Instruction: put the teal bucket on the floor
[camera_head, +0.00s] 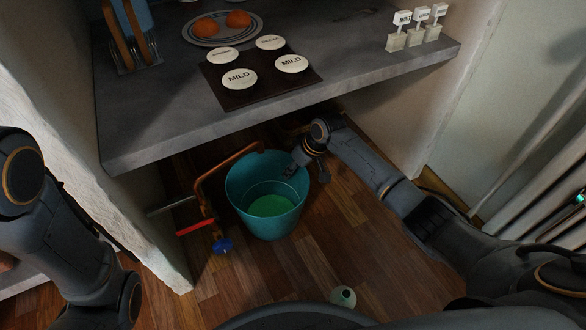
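The teal bucket (268,222) is upright below the front edge of the counter, its open top facing me and its inside showing lighter green at the bottom. I cannot tell whether its base touches the wooden floor (325,235) or hangs a little above it. My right gripper (290,171) reaches down from the right to the bucket's back right rim. Its fingers are small and dark against the bucket, so I cannot tell whether they are closed on the rim. My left arm shows at the left edge, but its gripper is out of view.
A brown frame-like tool (204,190) with a red handle stands close left of the bucket. Floor right of the bucket is clear.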

